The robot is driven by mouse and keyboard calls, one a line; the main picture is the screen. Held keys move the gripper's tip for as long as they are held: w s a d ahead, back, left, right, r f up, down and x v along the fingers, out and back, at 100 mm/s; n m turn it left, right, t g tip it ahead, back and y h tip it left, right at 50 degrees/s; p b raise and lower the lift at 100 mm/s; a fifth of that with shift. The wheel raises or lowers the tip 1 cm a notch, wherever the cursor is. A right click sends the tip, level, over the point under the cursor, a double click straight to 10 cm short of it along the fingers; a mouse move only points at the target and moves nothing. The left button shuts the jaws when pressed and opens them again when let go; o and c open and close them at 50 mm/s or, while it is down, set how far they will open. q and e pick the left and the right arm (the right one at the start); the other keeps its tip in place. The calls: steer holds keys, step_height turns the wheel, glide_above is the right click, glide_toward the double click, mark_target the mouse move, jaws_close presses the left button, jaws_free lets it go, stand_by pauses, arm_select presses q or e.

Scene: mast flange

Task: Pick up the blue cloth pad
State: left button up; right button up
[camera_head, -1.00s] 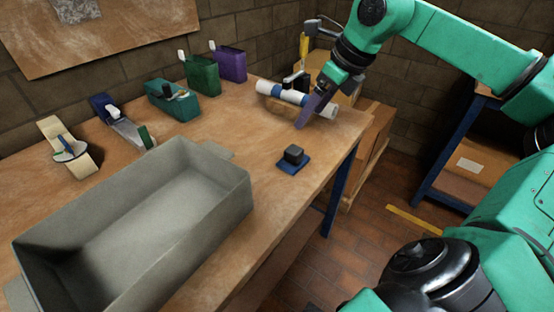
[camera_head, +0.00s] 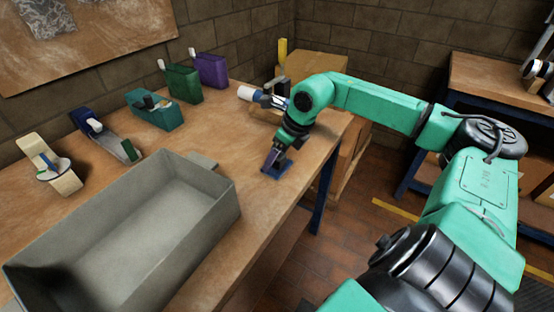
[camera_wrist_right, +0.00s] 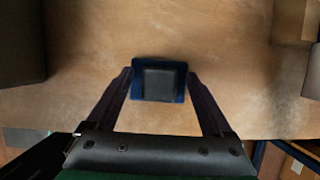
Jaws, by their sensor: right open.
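The blue cloth pad (camera_head: 276,169) lies on the workbench near its right front edge. In the right wrist view the pad (camera_wrist_right: 137,91) shows as a dark blue square with a dark grey block (camera_wrist_right: 159,84) on top of it. My right gripper (camera_head: 276,160) is down over the pad in the head view and hides most of it and the block. In the right wrist view my right gripper (camera_wrist_right: 159,78) is open, with one finger on each side of the pad. I cannot tell whether the fingers touch it. My left gripper is not in view.
A large grey tray (camera_head: 212,199) stands left of the pad. The bench's front edge is close to the pad.

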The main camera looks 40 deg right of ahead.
jaws_close()
step_height(320, 180, up, 20)
steer(key=p, duration=0.8)
